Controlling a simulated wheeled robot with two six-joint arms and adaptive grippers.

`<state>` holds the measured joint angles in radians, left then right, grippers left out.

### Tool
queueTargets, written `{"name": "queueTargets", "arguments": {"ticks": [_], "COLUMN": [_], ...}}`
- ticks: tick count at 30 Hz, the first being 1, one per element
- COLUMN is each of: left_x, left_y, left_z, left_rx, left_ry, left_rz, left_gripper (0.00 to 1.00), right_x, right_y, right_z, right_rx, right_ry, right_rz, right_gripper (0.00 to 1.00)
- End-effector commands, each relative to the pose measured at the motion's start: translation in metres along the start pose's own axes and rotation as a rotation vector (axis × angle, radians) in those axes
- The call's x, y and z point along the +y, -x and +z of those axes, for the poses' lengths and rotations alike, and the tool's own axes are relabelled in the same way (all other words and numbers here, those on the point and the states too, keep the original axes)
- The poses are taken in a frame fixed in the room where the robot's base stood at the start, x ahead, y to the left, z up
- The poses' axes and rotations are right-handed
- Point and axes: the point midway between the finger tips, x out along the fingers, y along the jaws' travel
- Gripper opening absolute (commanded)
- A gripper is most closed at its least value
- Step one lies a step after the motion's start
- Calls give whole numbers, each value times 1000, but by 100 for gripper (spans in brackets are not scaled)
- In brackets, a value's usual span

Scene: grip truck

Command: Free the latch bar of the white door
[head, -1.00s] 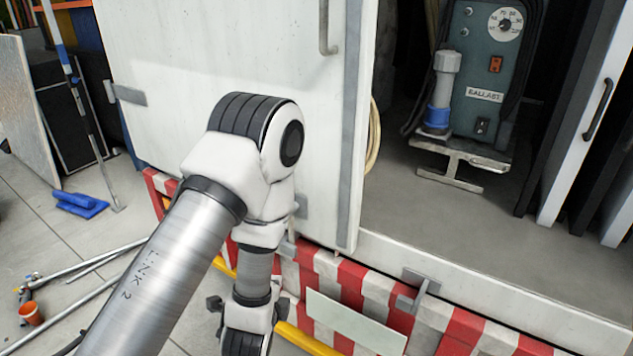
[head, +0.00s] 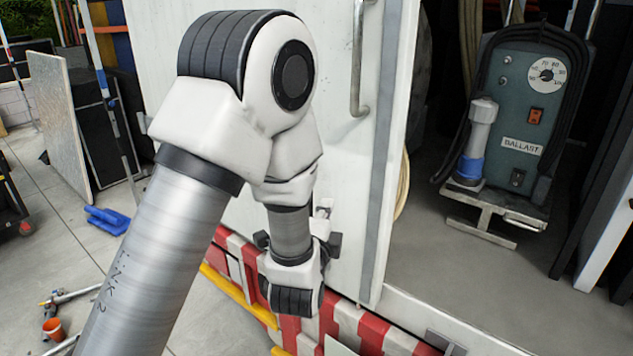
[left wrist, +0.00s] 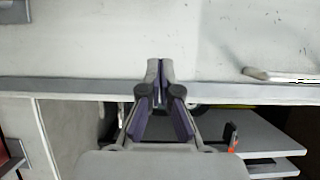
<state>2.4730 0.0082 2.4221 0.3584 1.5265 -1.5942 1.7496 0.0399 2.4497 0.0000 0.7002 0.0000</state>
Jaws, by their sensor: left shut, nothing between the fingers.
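The white door (head: 345,170) stands at the middle, partly hidden by my left arm. It has a vertical grey handle (head: 358,60) and a grey edge strip. In the left wrist view the door (left wrist: 100,40) fills the top. My left gripper (left wrist: 160,66) is shut and empty, its tips over the door just past the edge strip. I cannot tell whether they touch it. In the head view my wrist hides its fingers. I cannot make out the latch bar for certain. A grey plate (left wrist: 14,11) shows at the wrist view's top left. My right gripper is out of view.
The open compartment right of the door holds a green ballast box (head: 525,110) on a metal stand. A red-white striped bumper (head: 345,320) with a grey bracket (head: 445,343) runs below. A grey panel (head: 60,120) leans at left.

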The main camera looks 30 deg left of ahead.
Motion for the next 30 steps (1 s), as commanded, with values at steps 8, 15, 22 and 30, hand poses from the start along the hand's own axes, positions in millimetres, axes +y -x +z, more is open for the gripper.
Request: {"name": "queueTargets", "arguments": {"ticks": [8,15,22,30], "left_x": [-5,-4,0,0], "left_y": [-59,-89,-92,-92], "left_z": [1,24,39,39], "left_rx": [-3,-5,0,1], "left_ry": [2,4,0,0], "left_rz": [0,4,1,1], "left_gripper": [0,0,0,0], "right_x": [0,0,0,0], "right_y": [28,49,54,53], "right_z": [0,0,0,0], "right_rx": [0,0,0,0], "right_ry": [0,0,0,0], "right_rz": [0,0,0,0], "right_gripper": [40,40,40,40]}}
